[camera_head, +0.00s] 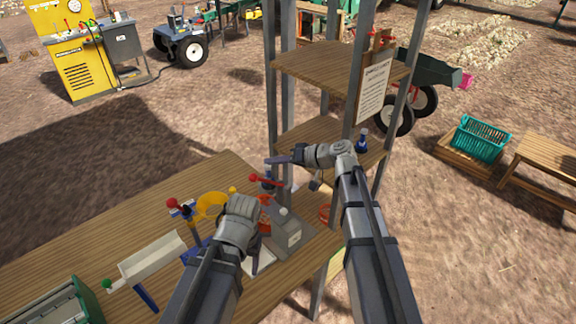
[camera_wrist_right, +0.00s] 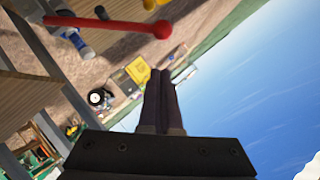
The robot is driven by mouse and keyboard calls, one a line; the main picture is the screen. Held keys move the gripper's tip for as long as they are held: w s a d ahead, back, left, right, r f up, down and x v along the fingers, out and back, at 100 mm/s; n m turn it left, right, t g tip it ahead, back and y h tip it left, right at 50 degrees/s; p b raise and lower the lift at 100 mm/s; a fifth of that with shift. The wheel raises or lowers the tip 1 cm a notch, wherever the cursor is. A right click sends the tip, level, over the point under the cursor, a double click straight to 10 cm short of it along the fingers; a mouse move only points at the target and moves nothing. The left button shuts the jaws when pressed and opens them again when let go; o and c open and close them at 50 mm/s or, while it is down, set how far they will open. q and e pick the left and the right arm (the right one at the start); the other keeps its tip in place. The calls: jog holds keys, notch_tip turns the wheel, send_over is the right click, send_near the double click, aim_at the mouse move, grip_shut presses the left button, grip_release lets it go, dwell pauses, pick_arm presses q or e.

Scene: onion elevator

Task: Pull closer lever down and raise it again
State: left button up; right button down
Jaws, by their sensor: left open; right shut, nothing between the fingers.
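A red lever with a ball knob (camera_head: 254,178) sticks out to the left near the table's right end, just below my right gripper. It also shows in the right wrist view as a red rod with a ball (camera_wrist_right: 125,25), apart from the fingers. Another lever with a red knob (camera_head: 172,203) stands farther left on the table. My right gripper (camera_head: 272,160) is shut and empty, pointing left above the first lever; its closed fingers show in the right wrist view (camera_wrist_right: 160,78). My left gripper (camera_head: 245,203) is open over the table beside a grey box; its fingertips are largely hidden.
The grey box (camera_head: 290,235) and a yellow ring-shaped part (camera_head: 212,206) sit on the wooden table (camera_head: 60,245) near my left gripper. A metal-post frame with wooden shelves (camera_head: 335,62) rises behind my right gripper.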

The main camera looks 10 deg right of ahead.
jog(key=a+f+b, duration=0.2)
jog(key=a+f, duration=0.1)
jog(key=shift+s, duration=0.4)
jog(key=s+a+f+n+t+h+b, duration=0.1)
jog(key=s+a+f+n+h+b, duration=0.1)
jog(key=a+f+b, duration=0.1)
jog(key=s+a+f+n+t+h+b, duration=0.1)
jog(key=s+a+f+n+h+b, duration=0.1)
jog(key=f+b, duration=0.3)
jog(key=shift+s+a+f, duration=0.3)
jog(key=shift+a+f, duration=0.35)
jog(key=shift+f, duration=0.95)
